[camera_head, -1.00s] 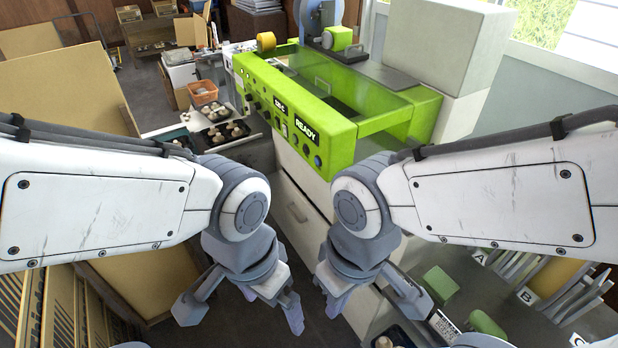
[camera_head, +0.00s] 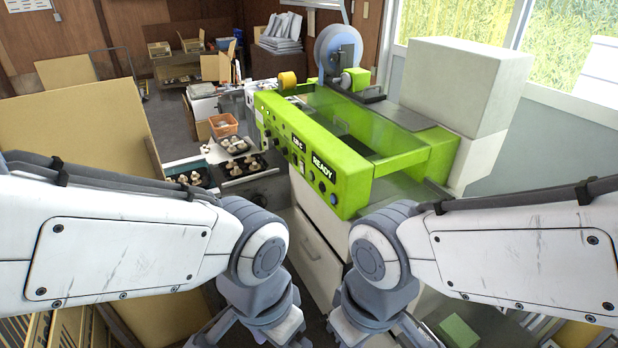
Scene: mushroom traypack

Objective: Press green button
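The lime-green machine (camera_head: 345,183) stands ahead of me on a white cabinet. I cannot pick out a green button against the green panel. My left gripper (camera_head: 250,338) and my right gripper (camera_head: 378,338) hang at the bottom edge, below and in front of the machine, touching nothing that I can see. Their fingers are spread and look empty; the tips are cut off by the frame.
A large cardboard sheet (camera_head: 85,135) leans at left. A grey-white box (camera_head: 465,85) stands at right.

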